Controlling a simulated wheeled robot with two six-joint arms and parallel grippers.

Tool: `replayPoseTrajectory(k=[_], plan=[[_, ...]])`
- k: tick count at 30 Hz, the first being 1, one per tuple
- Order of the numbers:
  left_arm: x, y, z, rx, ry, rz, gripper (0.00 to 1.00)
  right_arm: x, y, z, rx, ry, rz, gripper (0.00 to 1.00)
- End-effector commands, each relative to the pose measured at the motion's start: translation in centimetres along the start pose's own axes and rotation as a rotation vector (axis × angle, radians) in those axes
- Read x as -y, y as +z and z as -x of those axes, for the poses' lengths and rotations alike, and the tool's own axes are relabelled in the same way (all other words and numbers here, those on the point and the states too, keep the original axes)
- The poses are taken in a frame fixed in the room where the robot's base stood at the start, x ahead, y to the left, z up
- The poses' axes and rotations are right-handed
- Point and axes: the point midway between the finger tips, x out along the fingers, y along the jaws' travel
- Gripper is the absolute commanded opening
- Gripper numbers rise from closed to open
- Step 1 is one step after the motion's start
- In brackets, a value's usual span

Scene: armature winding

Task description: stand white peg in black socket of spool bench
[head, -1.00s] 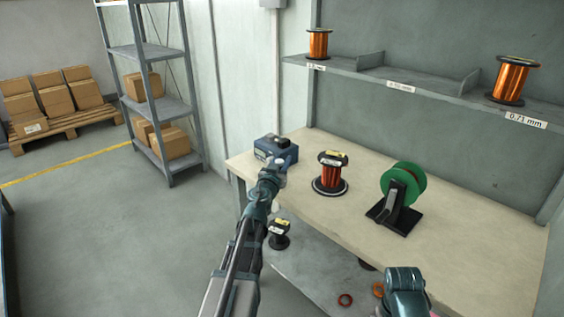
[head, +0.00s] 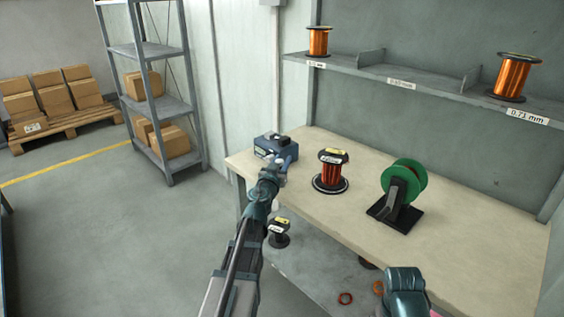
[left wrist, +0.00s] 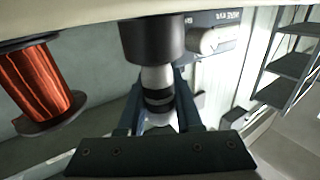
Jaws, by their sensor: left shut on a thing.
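My left gripper (left wrist: 158,98) is shut on the white peg (left wrist: 156,76), which shows as a pale shaft with dark bands between the fingers. The wide black socket (left wrist: 152,40) is at the peg's far end in the left wrist view, against the beige bench top (left wrist: 80,9). The peg's end meets the socket's mouth in the picture; I cannot tell how deep it sits. In the head view my left gripper (head: 276,171) is at the bench's left end, in front of the blue box (head: 276,148), and hides the socket. My right gripper is out of view.
A copper spool (head: 331,171) stands right of my left gripper, also in the left wrist view (left wrist: 38,82). A green reel on a black stand (head: 402,190) is farther right. Copper spools stand on the wall shelf (head: 420,86). The bench's right part is clear.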

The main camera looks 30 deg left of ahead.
Motion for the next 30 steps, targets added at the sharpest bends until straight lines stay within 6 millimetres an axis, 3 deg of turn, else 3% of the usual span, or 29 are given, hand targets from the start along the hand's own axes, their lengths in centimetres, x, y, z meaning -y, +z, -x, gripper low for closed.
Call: replayPoseTrajectory(k=[30], plan=[[0.0, 2.0, 0.0, 0.0, 0.0, 0.0, 0.0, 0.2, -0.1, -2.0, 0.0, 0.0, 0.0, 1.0]])
